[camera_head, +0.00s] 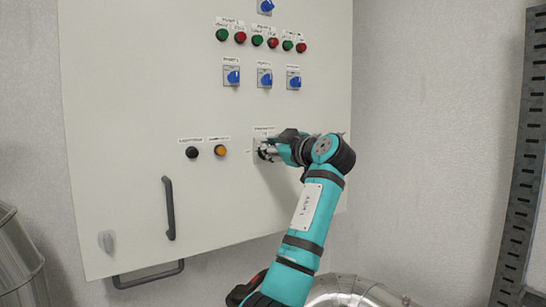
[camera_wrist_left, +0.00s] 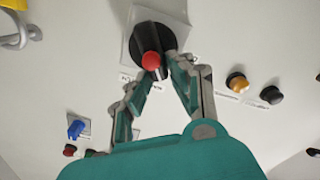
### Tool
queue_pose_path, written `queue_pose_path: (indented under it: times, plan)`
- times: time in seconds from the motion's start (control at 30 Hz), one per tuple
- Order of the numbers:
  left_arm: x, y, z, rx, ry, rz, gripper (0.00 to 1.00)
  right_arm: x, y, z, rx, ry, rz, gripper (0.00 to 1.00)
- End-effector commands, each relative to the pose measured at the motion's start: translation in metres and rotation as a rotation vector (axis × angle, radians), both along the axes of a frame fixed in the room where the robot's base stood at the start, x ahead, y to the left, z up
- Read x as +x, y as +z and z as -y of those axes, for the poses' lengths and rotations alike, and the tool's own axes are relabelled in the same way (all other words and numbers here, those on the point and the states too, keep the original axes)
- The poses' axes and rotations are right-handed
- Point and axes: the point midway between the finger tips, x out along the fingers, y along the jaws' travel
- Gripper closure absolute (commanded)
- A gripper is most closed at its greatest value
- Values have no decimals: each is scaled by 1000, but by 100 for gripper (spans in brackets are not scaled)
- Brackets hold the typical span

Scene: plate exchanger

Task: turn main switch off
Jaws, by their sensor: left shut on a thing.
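The main switch is a black rotary knob with a red-tipped handle on a pale square plate. It is at the top middle of the left wrist view (camera_wrist_left: 147,42), where the red tip points down toward my gripper. In the head view the switch (camera_head: 261,148) is mostly hidden behind my left gripper (camera_head: 268,151). My left gripper's two fingers also show in the left wrist view (camera_wrist_left: 153,78), one on each side of the handle, shut on it. My right gripper is in neither view.
The switch is on a white cabinet door (camera_head: 120,100). A black knob (camera_head: 192,152) and yellow knob (camera_head: 220,150) sit left of it. Blue switches (camera_head: 264,78) and red and green buttons are above. A dark door handle (camera_head: 169,208) is lower left; a slotted metal rail (camera_head: 522,170) stands right.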

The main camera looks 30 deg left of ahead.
Motion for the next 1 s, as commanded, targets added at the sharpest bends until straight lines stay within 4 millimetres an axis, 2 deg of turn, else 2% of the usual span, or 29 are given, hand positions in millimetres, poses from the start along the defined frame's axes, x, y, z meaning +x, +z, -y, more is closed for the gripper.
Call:
queue_pose_path:
  times: [0.03,0.4,1.0]
  plan:
    - [-1,-4,0,-17,-2,45,100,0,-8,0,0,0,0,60]
    - [-7,-9,-2,-152,-1,368,100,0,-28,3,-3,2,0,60]
    - [-10,-20,-4,-332,-1,800,100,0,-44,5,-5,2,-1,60]
